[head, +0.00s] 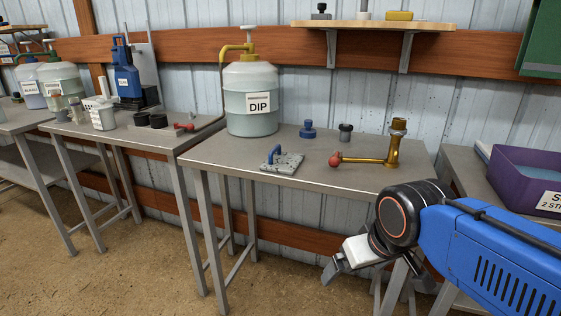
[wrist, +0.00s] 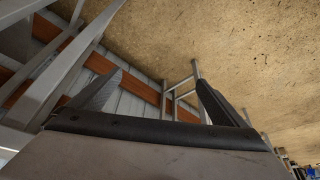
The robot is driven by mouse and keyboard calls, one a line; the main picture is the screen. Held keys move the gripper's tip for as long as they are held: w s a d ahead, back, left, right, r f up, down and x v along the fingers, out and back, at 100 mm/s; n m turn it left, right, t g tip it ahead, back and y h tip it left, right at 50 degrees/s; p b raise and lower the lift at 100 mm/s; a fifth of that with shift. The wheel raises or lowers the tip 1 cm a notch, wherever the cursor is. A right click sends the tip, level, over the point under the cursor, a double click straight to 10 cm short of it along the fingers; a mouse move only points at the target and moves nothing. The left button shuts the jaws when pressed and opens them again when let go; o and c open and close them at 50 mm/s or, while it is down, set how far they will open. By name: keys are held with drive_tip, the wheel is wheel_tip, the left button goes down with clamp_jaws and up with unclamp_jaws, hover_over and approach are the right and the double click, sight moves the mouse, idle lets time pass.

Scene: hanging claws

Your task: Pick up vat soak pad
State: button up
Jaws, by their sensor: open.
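A flat, speckled grey pad with a blue handle, which looks like the vat soak pad (head: 283,165), lies on the middle metal table (head: 225,165) near its front edge. Its handle stands up on top. My gripper (head: 345,270) is in front of this table, lower than the tabletop and to the right of the pad, well apart from it. In the wrist view my gripper (wrist: 158,85) shows two spread fingers with nothing between them. The pad does not show in the wrist view.
A large DIP jug (head: 251,100) stands behind the pad. A brass valve with a red-knobbed lever (head: 372,160) is to its right. A blue cap (head: 307,130) and a dark cup (head: 345,132) stand behind. A purple tub (head: 520,180) is at the far right.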

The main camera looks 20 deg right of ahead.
drive_tip(key=shift+o, duration=0.5)
drive_tip(key=w+a+r+n+g, duration=0.25)
drive_tip(key=w+r+n, duration=0.25)
drive_tip(key=w+r, duration=1.05)
drive_tip(key=w+a+r+n+g, duration=0.25)
drive_tip(key=w+r+n, duration=0.35)
drive_tip(key=w+r, duration=1)
hover_over(285, 160)
drive_tip(key=f, duration=0.8)
drive_tip(key=d+f, duration=0.1)
drive_tip(key=f, duration=0.3)
drive_tip(key=shift+s+f, duration=0.3)
drive_tip(key=shift+f, duration=0.1)
drive_tip(key=shift+w+a+f, duration=0.1)
drive_tip(key=shift+a+f, duration=0.05)
drive_tip(key=shift+f, duration=0.75)
drive_tip(key=shift+w+a+f, duration=0.1)
drive_tip(key=shift+a+f, duration=0.1)
drive_tip(key=shift+f, duration=0.65)
drive_tip(key=shift+a+f, duration=0.15)
drive_tip(key=shift+f, duration=0.75)
drive_tip(key=c, duration=0.8)
drive_tip(key=shift+c, duration=0.2)
